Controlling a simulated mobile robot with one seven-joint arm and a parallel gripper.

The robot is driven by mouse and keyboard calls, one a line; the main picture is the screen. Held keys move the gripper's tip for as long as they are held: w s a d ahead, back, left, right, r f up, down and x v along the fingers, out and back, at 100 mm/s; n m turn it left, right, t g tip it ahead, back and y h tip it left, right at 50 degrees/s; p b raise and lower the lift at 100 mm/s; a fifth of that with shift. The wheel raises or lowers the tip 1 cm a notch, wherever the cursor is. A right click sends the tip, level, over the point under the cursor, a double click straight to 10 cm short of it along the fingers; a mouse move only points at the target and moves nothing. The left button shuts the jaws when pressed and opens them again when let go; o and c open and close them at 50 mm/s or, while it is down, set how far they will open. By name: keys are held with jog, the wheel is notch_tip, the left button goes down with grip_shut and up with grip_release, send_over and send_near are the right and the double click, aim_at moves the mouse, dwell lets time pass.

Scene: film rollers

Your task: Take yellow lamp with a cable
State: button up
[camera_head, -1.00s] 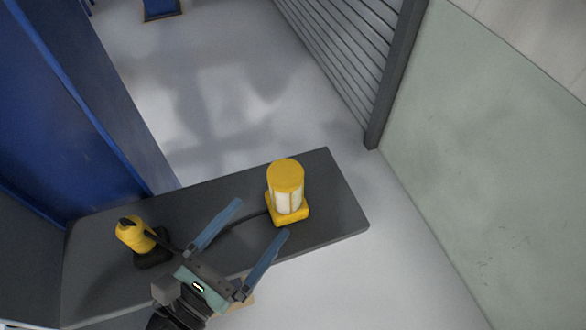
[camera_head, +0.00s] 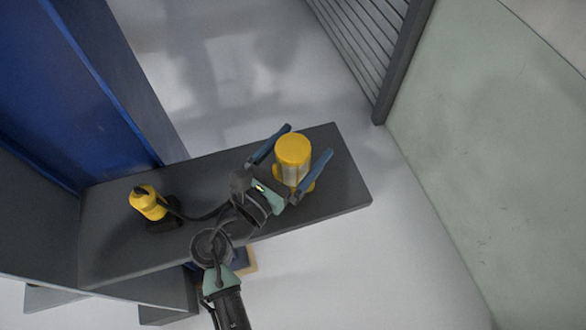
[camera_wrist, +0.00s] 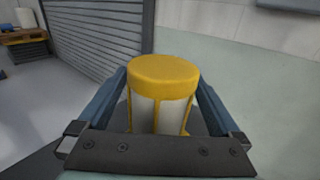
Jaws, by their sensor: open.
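The yellow lamp (camera_head: 293,150) has a round yellow cap, a pale clear body and a yellow base. It stands upright near the right end of the dark grey table (camera_head: 225,220). My gripper (camera_head: 307,141) is open, with one blue finger on each side of the lamp. In the wrist view the lamp (camera_wrist: 163,85) stands between the two fingers (camera_wrist: 165,92). Whether the fingers touch it I cannot tell. A dark cable (camera_head: 200,216) runs along the table toward the left, partly hidden by my arm. The lamp's base is mostly hidden.
A yellow and black tool (camera_head: 148,203) stands on the left part of the table, by the cable. A tall blue cabinet (camera_head: 75,90) rises at the left. A grey-green wall (camera_head: 500,160) and a shutter (camera_head: 365,45) are at the right. Open floor lies behind the table.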

jog(key=shift+w+d, duration=0.15)
jog(key=shift+w, duration=0.1)
grip_shut()
dwell(0.3)
jog(key=shift+r, duration=0.1)
